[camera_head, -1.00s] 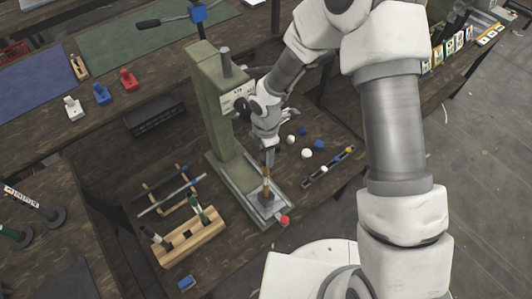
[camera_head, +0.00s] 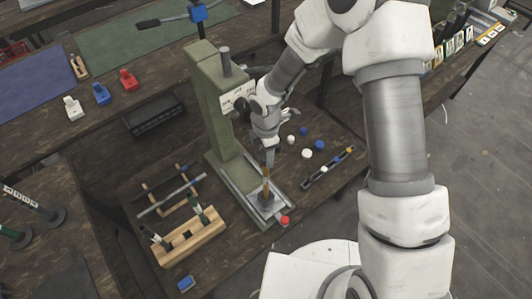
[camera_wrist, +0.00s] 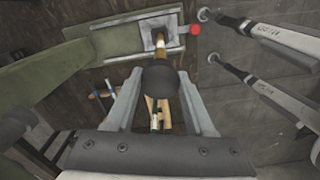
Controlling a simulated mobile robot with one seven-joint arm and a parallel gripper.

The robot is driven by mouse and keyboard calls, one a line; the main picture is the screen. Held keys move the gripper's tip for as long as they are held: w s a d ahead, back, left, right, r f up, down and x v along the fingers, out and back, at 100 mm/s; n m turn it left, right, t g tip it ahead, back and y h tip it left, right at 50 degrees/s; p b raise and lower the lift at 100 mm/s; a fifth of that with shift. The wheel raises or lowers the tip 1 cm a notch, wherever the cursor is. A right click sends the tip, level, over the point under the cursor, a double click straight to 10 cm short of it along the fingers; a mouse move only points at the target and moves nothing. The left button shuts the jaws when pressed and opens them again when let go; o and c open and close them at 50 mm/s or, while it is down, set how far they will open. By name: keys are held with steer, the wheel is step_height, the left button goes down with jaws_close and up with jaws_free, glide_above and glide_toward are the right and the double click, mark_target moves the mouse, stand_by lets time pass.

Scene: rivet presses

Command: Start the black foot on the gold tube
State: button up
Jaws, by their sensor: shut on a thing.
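My gripper (camera_wrist: 158,88) is shut on the black foot (camera_wrist: 157,77), a dark round piece between the two fingertips in the wrist view. The gold tube (camera_wrist: 163,49) shows just beyond the foot, which hides its near end. In the head view the gold tube (camera_head: 266,186) stands upright on the base of the green press (camera_head: 222,125). My gripper (camera_head: 269,146) is directly above the tube there. The foot is too small to make out clearly in that view. I cannot tell whether foot and tube touch.
The press column stands close left of my gripper. A red knob (camera_head: 284,220) is at the base's front. A wooden block (camera_head: 190,238) and a rod rack (camera_head: 170,193) lie left. White and blue balls (camera_head: 319,146) and a narrow strip (camera_head: 328,168) lie right.

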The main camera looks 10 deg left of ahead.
steer(key=shift+f+b, duration=1)
steer(key=shift+f, duration=0.15)
steer(key=o, duration=1.4)
steer(key=shift+r, duration=0.1)
step_height(320, 180, up, 12)
steer(key=shift+p, duration=0.55)
